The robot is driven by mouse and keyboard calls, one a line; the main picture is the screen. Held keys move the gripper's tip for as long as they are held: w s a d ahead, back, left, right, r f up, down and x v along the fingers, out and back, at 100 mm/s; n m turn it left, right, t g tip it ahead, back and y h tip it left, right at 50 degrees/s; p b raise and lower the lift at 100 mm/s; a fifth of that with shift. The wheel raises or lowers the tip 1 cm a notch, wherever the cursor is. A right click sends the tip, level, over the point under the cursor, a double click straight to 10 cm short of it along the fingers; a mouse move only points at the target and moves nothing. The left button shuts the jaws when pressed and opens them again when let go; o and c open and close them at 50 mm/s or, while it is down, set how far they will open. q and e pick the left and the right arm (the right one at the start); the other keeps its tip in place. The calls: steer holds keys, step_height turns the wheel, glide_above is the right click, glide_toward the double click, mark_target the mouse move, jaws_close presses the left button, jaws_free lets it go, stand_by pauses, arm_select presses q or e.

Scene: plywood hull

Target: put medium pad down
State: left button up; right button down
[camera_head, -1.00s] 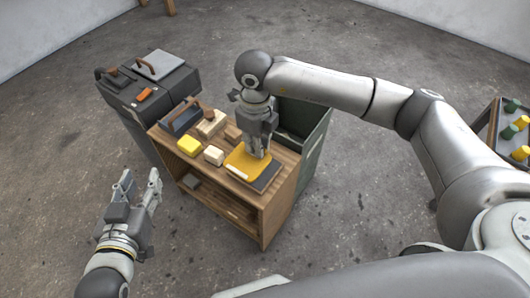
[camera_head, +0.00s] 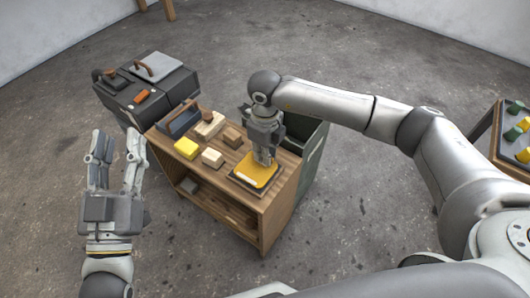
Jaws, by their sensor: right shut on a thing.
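A flat yellow pad (camera_head: 268,177) with a pale strip along its near left edge lies over a dark square mat (camera_head: 233,178) at the near right corner of the wooden cabinet top (camera_head: 213,174). I take this to be the medium pad. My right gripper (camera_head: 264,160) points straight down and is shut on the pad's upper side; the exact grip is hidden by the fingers. The pad looks level, and whether it touches the mat cannot be told. My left gripper (camera_head: 117,150) is open and empty, pointing up, left of the cabinet and clear of it.
A yellow block (camera_head: 186,149), a cream block (camera_head: 212,157), a brown block (camera_head: 232,136), a tan block (camera_head: 210,125) and a dark handled box (camera_head: 179,123) share the cabinet top. A green bin (camera_head: 310,155) stands behind right. Black cases (camera_head: 150,90) stand behind left.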

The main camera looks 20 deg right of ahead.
steer(key=shift+f, duration=0.1)
steer(key=c, duration=1.5)
jaws_free()
arm_select(q)
steer(key=shift+s+r+h, duration=0.1)
steer(key=shift+r+h, duration=0.2)
steer(key=shift+r, duration=0.05)
